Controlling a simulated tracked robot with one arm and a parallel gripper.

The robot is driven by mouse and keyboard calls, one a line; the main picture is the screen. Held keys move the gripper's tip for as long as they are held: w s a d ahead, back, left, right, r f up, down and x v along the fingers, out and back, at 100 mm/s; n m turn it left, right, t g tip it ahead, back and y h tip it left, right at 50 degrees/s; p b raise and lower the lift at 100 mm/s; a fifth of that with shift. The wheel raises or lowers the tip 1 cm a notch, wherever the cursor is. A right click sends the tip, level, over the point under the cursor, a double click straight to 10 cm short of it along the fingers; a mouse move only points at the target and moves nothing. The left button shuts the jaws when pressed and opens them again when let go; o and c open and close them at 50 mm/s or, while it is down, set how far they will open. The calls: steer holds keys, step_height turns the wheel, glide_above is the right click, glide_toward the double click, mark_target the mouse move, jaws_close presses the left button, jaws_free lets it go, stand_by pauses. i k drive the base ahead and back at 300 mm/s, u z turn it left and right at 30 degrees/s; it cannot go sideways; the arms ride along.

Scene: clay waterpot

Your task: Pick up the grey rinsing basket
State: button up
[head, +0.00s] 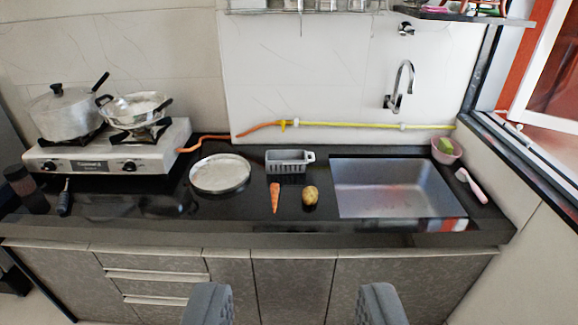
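The grey rinsing basket (286,166) sits on the black counter, toward the back, between a round metal plate and the sink. It is small and rectangular, with slotted sides and a handle at its right end. My gripper (293,305) shows at the bottom edge of the head view, its two grey fingers wide apart with nothing between them. It is in front of the counter and well short of the basket.
A carrot (275,197) and a potato (310,195) lie just in front of the basket. The metal plate (220,190) is to its left, the sink (392,190) to its right. A stove (110,160) with pots stands at left. A hose (340,125) runs behind.

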mark_target(275, 159)
steer(key=u, duration=0.45)
steer(key=i, duration=2.05)
steer(key=z, duration=0.45)
